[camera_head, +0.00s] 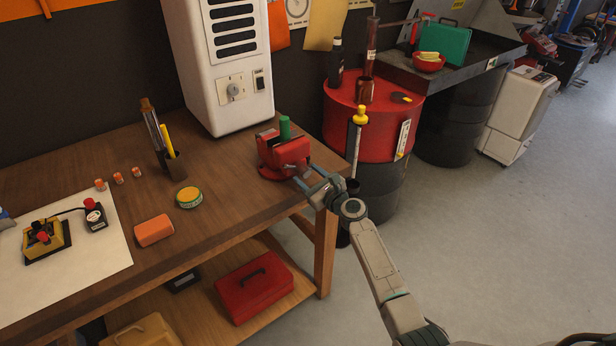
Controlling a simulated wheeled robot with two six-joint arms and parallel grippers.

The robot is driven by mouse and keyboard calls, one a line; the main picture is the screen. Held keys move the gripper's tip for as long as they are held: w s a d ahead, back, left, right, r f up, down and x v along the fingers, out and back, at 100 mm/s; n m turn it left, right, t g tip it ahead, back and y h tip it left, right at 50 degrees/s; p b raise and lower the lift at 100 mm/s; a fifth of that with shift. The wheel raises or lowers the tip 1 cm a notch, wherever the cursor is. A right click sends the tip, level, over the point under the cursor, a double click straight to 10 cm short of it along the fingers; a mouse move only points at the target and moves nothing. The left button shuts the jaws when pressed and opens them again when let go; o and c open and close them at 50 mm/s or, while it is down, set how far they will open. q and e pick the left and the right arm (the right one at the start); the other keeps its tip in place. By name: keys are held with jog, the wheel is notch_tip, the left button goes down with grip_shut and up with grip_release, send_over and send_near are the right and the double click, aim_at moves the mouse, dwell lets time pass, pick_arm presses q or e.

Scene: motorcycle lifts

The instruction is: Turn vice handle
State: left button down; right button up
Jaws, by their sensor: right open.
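A red vice (280,153) stands on the right end of the wooden workbench, with a green cylinder (285,127) upright in or behind its jaws. The vice handle is at its front right, small and partly hidden by my gripper. My right gripper (305,178) reaches in from the lower right, its fingers open at the front of the vice by the handle. I cannot tell whether the fingers touch the handle. My left gripper is not in view.
A white cabinet (222,75) stands behind the vice. A red drum (375,135) with bottles on top stands right of the bench. An orange block (154,230), a round tin (189,197) and a tool holder (175,163) sit to the left.

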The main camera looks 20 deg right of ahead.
jog(key=v, duration=1)
jog(key=shift+s+b, duration=0.2)
jog(key=shift+b, duration=0.1)
jog(key=shift+f, duration=0.1)
jog(key=s+d+f+n+g+h+b, duration=0.1)
jog(key=s+f+n+g+h, duration=0.15)
jog(key=f, duration=0.85)
jog(key=s+d+f+n+g+h+b, duration=0.1)
jog(key=s+d+f+n+g, duration=0.2)
jog(key=f, duration=0.9)
jog(key=s+f+n+g+h+b, duration=0.1)
jog(key=s+f+n, duration=0.3)
jog(key=s+f, duration=0.5)
jog(key=s+f+n+g+h+b, duration=0.15)
jog(key=s+f+n, duration=0.25)
jog(key=s+f, duration=0.5)
jog(key=s+f+n+g, duration=0.2)
jog(key=s+f+n, duration=0.3)
jog(key=s, duration=0.7)
jog(key=s+f+n+g+b, duration=0.1)
jog(key=s+f+n+g, duration=0.2)
jog(key=s+f, duration=0.7)
jog(key=s+d+f+n+g+h+b, duration=0.1)
jog(key=s+f+n, duration=0.6)
jog(key=s, duration=0.7)
jog(key=shift+s+f+n+g, duration=0.2)
jog(key=shift+s+n+g, duration=0.2)
jog(key=shift+g, duration=0.5)
jog(key=shift+c, duration=0.2)
